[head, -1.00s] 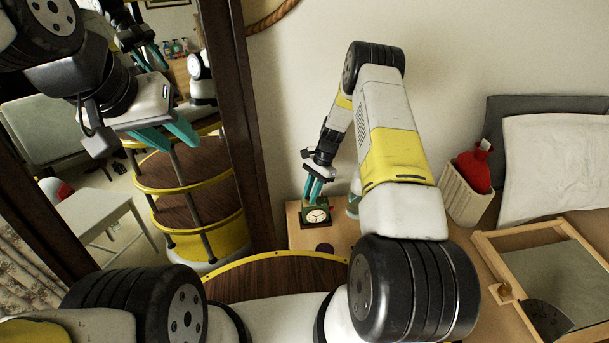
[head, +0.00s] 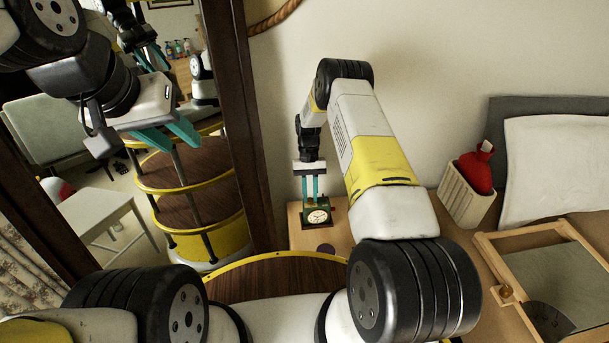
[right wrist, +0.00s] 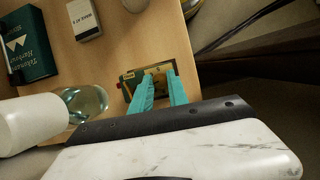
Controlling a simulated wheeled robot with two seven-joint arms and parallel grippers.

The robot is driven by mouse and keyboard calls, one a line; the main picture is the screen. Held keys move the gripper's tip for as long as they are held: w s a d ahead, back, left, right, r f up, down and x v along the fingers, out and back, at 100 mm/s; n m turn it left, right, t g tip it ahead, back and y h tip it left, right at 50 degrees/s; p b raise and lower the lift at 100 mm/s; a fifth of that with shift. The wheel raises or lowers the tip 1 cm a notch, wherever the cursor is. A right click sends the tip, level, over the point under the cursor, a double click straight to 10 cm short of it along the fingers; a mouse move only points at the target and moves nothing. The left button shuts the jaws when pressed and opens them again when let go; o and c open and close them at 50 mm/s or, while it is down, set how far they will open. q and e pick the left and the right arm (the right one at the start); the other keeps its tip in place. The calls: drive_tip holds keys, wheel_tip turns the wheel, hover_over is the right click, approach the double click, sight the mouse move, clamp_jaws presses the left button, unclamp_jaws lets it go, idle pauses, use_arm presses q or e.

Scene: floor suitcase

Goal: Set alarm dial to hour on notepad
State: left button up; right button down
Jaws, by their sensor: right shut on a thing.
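A small green alarm clock (head: 317,216) with a round white face stands on the wooden bedside top; its green and brass casing also shows in the right wrist view (right wrist: 127,84). My right gripper (head: 314,198) comes down behind the clock, its teal fingers (right wrist: 161,80) shut on the dial at the clock's back. The fingers mostly hide the dial, so its setting cannot be read. A small white notepad (right wrist: 84,21) with "WAKE AT" and a blurred hour lies on the same top. My left gripper (head: 184,146) hangs empty and open at the upper left.
A green book (right wrist: 29,42), a glass (right wrist: 86,102) and a white cylinder (right wrist: 30,124) are near the clock. A mirror frame (head: 247,130) stands left. A red bottle (head: 474,170) in a cream holder and a wood-framed tray (head: 535,235) are at right.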

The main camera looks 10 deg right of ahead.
drive_tip(key=n+h, duration=0.1)
drive_tip(key=n, duration=0.2)
drive_tip(key=n+h, duration=0.1)
drive_tip(key=n, duration=0.2)
drive_tip(key=shift+a+t, duration=0.2)
drive_tip(key=shift+t, duration=0.1)
drive_tip(key=shift+n+h, duration=0.3)
drive_tip(key=c, duration=1.3)
unclamp_jaws()
